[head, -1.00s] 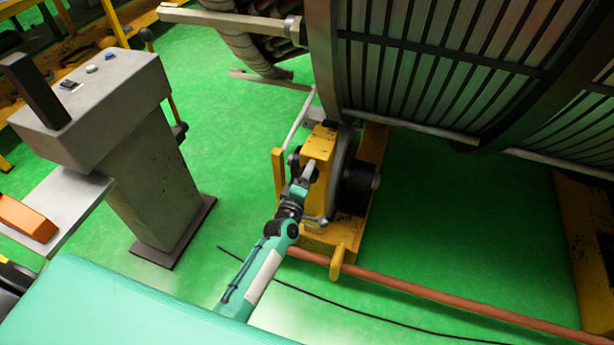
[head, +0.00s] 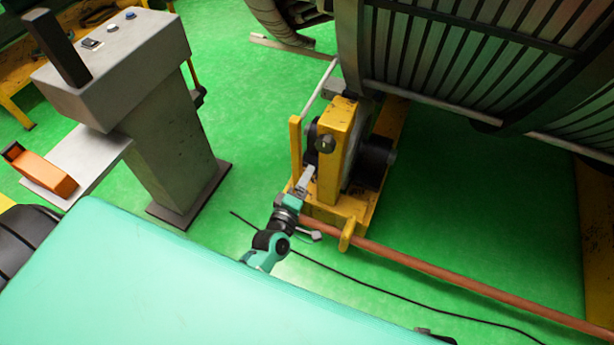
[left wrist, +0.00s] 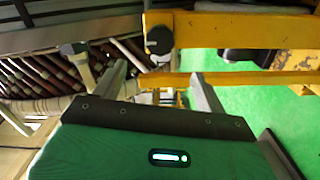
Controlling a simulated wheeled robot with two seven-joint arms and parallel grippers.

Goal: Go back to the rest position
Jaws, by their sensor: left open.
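My left gripper (head: 304,180) is in front of the yellow roller stand (head: 337,150) below the large stator. Its jaws are open and nothing shows between them. In the left wrist view the two grey fingers (left wrist: 160,85) stand apart, with yellow stand beams beyond them. I cannot tell from the views whether the fingers touch the stand. My right gripper is not in view.
The stator (head: 470,70) fills the upper right. A grey control pedestal (head: 165,140) stands at the left, beside a shelf with an orange tool (head: 40,170). A copper-coloured pipe (head: 440,272) and a black cable (head: 400,298) run along the green floor.

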